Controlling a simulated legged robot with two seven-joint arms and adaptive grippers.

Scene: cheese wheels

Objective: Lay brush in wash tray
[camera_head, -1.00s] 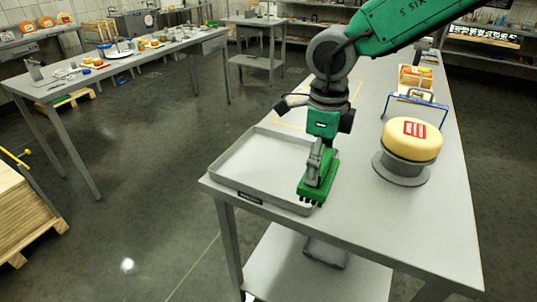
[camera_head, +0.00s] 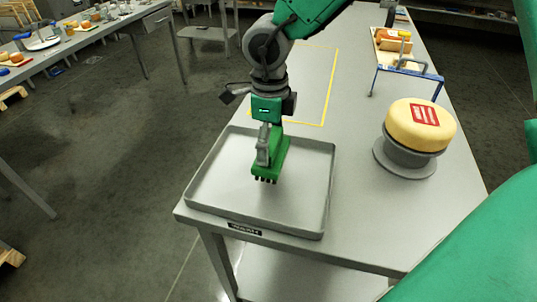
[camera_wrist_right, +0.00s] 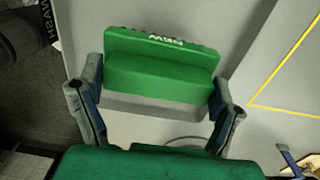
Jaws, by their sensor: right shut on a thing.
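The green brush (camera_head: 270,165) is held by my right gripper (camera_head: 266,146), with its dark bristles pointing down. In the head view it is over the middle of the grey wash tray (camera_head: 222,190), a shallow square tray at the table's near left corner. Whether the bristles touch the tray floor, I cannot tell. In the wrist view the brush (camera_wrist_right: 160,72) sits between the two fingers, which close on its ends, with grey tray surface behind it. My left gripper is out of view.
A yellow cheese wheel (camera_head: 419,124) with a red label sits on a grey round stand (camera_head: 405,160) right of the tray. A blue-handled frame (camera_head: 410,72) stands behind it. A yellow taped outline (camera_head: 330,85) marks clear table behind the tray.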

